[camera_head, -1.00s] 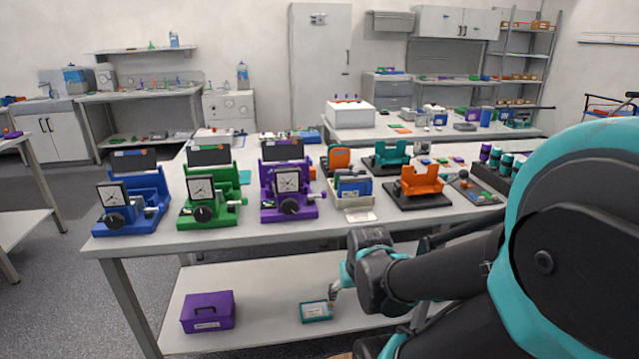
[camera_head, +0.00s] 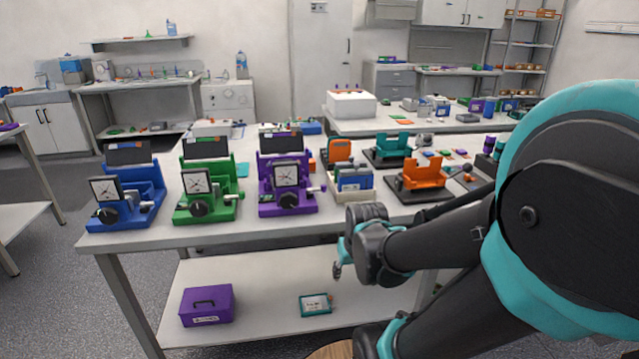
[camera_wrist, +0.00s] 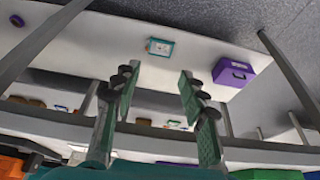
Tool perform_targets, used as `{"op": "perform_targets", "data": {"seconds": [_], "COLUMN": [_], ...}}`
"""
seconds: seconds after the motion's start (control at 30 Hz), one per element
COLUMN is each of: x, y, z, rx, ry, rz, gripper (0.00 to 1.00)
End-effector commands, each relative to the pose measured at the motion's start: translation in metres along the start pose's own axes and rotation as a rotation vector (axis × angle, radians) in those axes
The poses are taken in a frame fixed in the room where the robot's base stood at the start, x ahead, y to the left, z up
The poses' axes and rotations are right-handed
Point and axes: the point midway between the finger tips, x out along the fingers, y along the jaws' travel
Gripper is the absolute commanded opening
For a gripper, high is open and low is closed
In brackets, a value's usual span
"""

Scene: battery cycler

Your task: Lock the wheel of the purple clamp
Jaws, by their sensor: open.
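The purple clamp (camera_head: 287,190) stands upright on the front of the table, right of a green and a blue one. It carries a square dial gauge, and a dark wheel (camera_head: 289,200) on its front faces me. My gripper (camera_head: 340,268) is in front of the table's front edge, below the tabletop, right of the purple clamp and well apart from it. In the wrist view my gripper (camera_wrist: 158,95) shows two fingers spread apart with nothing between them. That view faces the lower shelf, so the purple clamp's wheel cannot be made out there.
The green clamp (camera_head: 207,192) and blue clamp (camera_head: 125,195) stand to the left. A beige holder (camera_head: 352,185) and an orange fixture (camera_head: 421,180) stand to the right. A purple box (camera_head: 206,305) and a teal-framed tablet (camera_head: 315,304) lie on the lower shelf.

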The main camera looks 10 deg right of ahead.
Motion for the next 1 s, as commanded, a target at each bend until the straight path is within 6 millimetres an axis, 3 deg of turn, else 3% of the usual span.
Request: {"op": "perform_targets", "data": {"seconds": [0.03, 0.17, 0.3, 0.5, 0.6, 0.8, 1.0], "x": [-0.004, -0.019, -0.038, -0.064, -0.075, -0.09, -0.094], "y": [0.0, -0.002, -0.004, -0.009, -0.011, -0.015, -0.016], "z": [-0.021, -0.087, -0.164, -0.266, -0.306, -0.356, -0.371], "rx": [0.0, -0.001, -0.002, -0.003, -0.003, -0.003, -0.003], "ry": [-0.001, -0.006, -0.012, -0.021, -0.025, -0.03, -0.032], "rz": [0.0, 0.0, 0.001, 0.001, 0.002, 0.002, 0.003], "gripper": [0.33, 0.17, 0.0, 0.0, 0.0, 0.0, 0.0]}}
